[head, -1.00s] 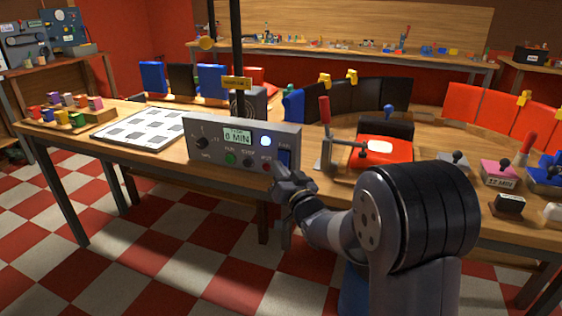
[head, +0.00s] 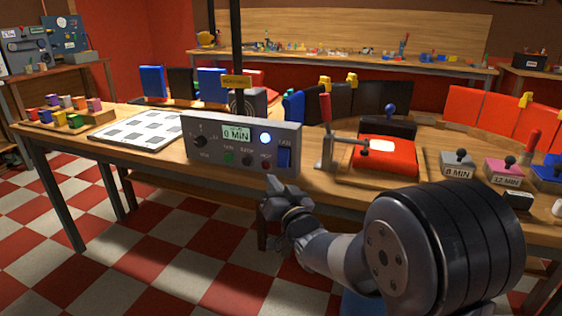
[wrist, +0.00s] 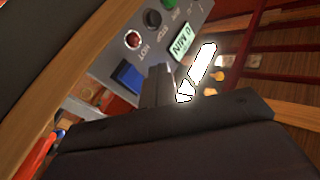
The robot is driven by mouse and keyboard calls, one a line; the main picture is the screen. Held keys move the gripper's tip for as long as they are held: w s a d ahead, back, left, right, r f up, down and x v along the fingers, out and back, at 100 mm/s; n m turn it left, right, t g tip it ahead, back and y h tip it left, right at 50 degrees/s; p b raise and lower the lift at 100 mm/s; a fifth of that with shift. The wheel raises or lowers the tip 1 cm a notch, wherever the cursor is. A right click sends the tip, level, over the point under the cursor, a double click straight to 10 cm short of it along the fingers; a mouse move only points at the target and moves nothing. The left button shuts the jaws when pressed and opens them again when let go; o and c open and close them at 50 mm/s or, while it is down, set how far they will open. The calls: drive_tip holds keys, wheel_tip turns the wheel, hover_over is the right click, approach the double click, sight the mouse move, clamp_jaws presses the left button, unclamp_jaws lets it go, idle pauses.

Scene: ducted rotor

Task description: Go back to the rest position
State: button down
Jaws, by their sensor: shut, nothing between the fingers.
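My gripper (head: 268,207) hangs in front of the table's front edge, below the control panel (head: 240,142), and is apart from it. Its fingers (wrist: 160,85) show in the wrist view, shut with nothing between them. The panel's display reads 0 MIN, a light on it glows blue-white, and the blue FAN switch (head: 284,157) is at its right end. The wrist view also shows the blue switch (wrist: 129,77), the red HOT button (wrist: 132,39) and the display (wrist: 181,43).
A red clamp (head: 325,130) stands by a red block (head: 384,156) right of the panel. Weights marked 8 MIN (head: 457,164) and 12 MIN (head: 503,172) sit farther right. Open floor is in front of the table.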

idle(0.3)
drive_tip(key=w+r+p, duration=0.1)
drive_tip(key=p, duration=0.2)
drive_tip(key=shift+w+d+p, duration=0.1)
drive_tip(key=shift+d+p, duration=0.1)
drive_tip(key=shift+p, duration=0.15)
drive_tip(key=shift+p, duration=0.8)
drive_tip(key=s+f+b, duration=0.1)
drive_tip(key=s+a+b, duration=0.1)
drive_tip(key=s, duration=0.1)
drive_tip(key=s+f+b, duration=0.1)
drive_tip(key=b, duration=0.1)
drive_tip(key=shift+s+a+f, duration=0.25)
drive_tip(key=shift+a+f, duration=0.05)
